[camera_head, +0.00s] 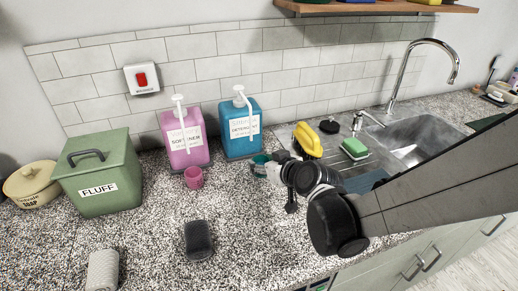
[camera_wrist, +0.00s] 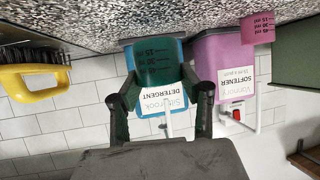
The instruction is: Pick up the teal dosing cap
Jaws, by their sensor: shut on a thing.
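The teal dosing cap (camera_wrist: 158,62) is between the two fingers of my gripper (camera_wrist: 168,90) in the wrist view, which is upside down. The gripper is shut on it, and dark ml marks show on its side. In the head view the teal cap (camera_head: 259,164) is at the tip of my gripper (camera_head: 270,168), in front of the blue detergent bottle (camera_head: 240,128) and partly hidden by the gripper. I cannot tell whether the cap touches the counter.
A pink softener bottle (camera_head: 184,138) and pink cap (camera_head: 194,177) stand to the left, beside a green FLUFF box (camera_head: 100,172). A yellow-handled brush (camera_head: 307,140), green sponge (camera_head: 355,147) and sink (camera_head: 415,138) are to the right. A dark object (camera_head: 198,240) lies on the front counter.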

